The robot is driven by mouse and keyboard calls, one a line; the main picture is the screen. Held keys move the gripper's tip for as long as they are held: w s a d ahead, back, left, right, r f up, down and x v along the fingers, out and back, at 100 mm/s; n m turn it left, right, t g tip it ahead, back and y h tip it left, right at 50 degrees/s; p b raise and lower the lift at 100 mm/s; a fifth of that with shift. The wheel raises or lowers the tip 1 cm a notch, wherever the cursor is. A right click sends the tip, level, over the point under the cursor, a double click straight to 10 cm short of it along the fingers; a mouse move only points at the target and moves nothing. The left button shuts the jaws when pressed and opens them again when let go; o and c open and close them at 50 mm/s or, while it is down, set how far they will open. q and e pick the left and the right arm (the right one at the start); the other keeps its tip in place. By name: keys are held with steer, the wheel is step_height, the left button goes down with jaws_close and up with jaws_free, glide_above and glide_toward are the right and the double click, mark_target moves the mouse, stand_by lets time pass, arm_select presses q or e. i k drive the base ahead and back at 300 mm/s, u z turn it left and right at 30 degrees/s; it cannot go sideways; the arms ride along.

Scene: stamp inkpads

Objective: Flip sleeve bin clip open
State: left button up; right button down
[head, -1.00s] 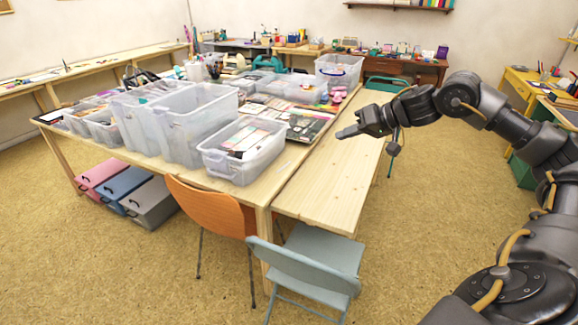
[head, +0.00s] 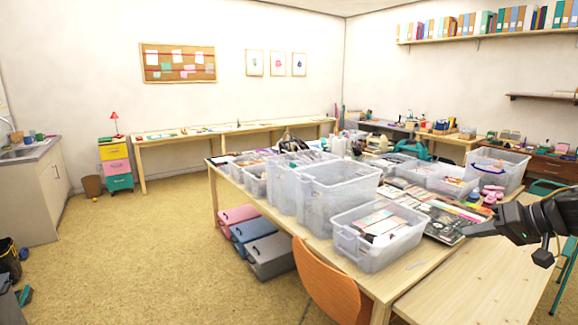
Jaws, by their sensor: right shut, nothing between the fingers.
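Several clear plastic bins stand on the wooden table. The nearest is a low bin (head: 362,255) holding flat papers or sleeves; beside it are tall bins (head: 328,205). I cannot tell which one is the sleeve bin, and no clip can be made out at this size. My right gripper (head: 468,231) is at the right side of the view, near the table's right part, apart from the bins. It is shut and empty. My left gripper is not in view.
An orange chair (head: 325,283) stands at the table's near side. Pink, blue and grey boxes (head: 270,258) sit on the floor under the table. A bare wooden surface (head: 480,290) lies below my right gripper. The floor at left is open.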

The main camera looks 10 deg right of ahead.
mark_target(272, 164)
steer(key=i, duration=2.3)
steer(key=u, duration=0.8)
